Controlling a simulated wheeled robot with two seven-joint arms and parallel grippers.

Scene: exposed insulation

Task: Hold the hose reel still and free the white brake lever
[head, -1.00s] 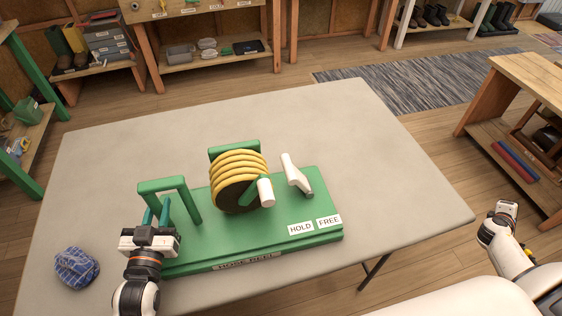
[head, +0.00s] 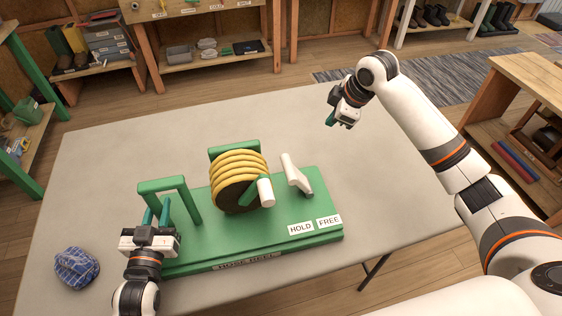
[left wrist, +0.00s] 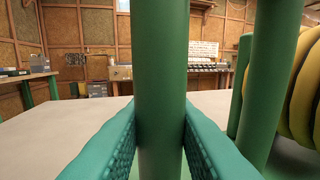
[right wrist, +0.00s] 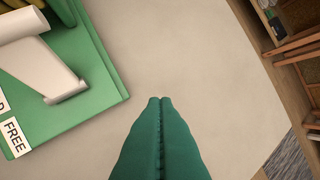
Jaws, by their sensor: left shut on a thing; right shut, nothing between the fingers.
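The hose reel stands on a green base (head: 225,235), with a yellow hose (head: 240,163) wound on it and a white crank grip (head: 265,191). The white brake lever (head: 293,172) rises at the right of the base, tilted, behind the HOLD and FREE labels. It also shows in the right wrist view (right wrist: 40,70). My left gripper (head: 156,214) is shut on the near post of the green frame handle (head: 165,186); the left wrist view shows the post (left wrist: 160,90) between the fingers. My right gripper (head: 330,121) is shut and empty, above the table, up and right of the lever.
A crumpled blue plaid cloth (head: 77,268) lies at the table's left. The grey tabletop (head: 370,190) is clear right of and behind the reel. A wooden shelf unit (head: 520,80) stands off the table's right side.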

